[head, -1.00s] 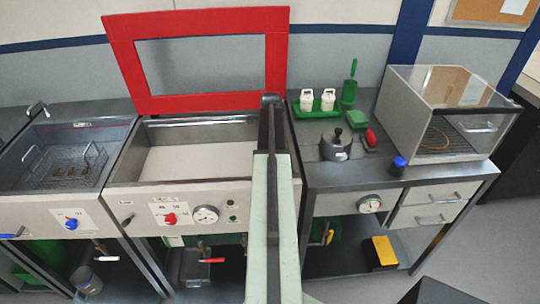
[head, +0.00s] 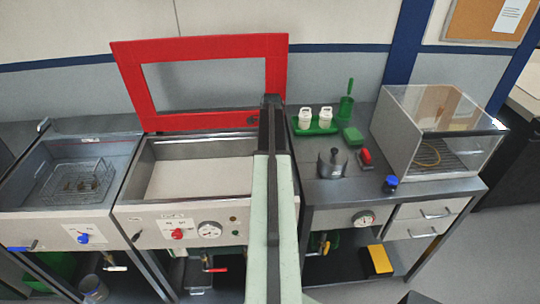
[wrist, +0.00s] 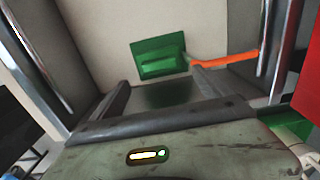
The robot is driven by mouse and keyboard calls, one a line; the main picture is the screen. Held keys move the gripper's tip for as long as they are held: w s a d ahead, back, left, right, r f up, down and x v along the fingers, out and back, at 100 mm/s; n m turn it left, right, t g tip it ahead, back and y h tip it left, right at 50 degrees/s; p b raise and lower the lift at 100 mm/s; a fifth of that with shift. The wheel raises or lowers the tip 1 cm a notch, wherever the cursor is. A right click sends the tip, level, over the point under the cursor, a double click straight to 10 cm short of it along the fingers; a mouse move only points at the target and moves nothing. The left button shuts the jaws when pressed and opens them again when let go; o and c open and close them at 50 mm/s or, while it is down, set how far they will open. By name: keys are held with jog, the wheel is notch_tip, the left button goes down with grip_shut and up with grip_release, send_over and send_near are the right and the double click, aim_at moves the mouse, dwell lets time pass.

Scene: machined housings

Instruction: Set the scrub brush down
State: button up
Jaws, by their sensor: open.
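A green block with a flat raised face (wrist: 160,58) shows in the wrist view against the pale basin floor, and I take it for the scrub brush. An orange bar (wrist: 225,60), perhaps its handle, runs right from its side; I cannot tell whether they join. My gripper (wrist: 160,92) is open, its two grey fingers apart with nothing seen between them. The block shows beyond the fingertips; contact with the floor is unclear. In the head view my arm covers the right part of the middle basin (head: 190,207), and the brush and gripper are hidden.
A red-framed lid (head: 200,125) stands raised behind the basin. The left basin holds a wire basket (head: 75,182). On the right bench are a green tray with white bottles (head: 316,128), a metal pot (head: 331,164), a red-handled item (head: 366,158) and a clear-fronted box (head: 440,130).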

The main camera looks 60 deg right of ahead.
notch_tip(320, 180, up, 3)
jog(key=shift+r+p, duration=0.2)
jog(key=shift+p, duration=0.65)
jog(key=w+a+n, duration=0.4)
jog(key=w+a, duration=0.1)
jog(key=a, duration=0.4)
jog(key=w+a+n, duration=0.5)
jog(key=w+a, duration=0.1)
jog(key=a, duration=0.4)
jog(key=w+a+n, duration=0.4)
jog(key=w+a, duration=0.1)
jog(key=a, duration=0.4)
jog(key=a+n, duration=1.5)
jog(key=a, duration=1.8)
jog(key=shift+s+n, duration=0.25)
jog(key=shift+n, duration=0.15)
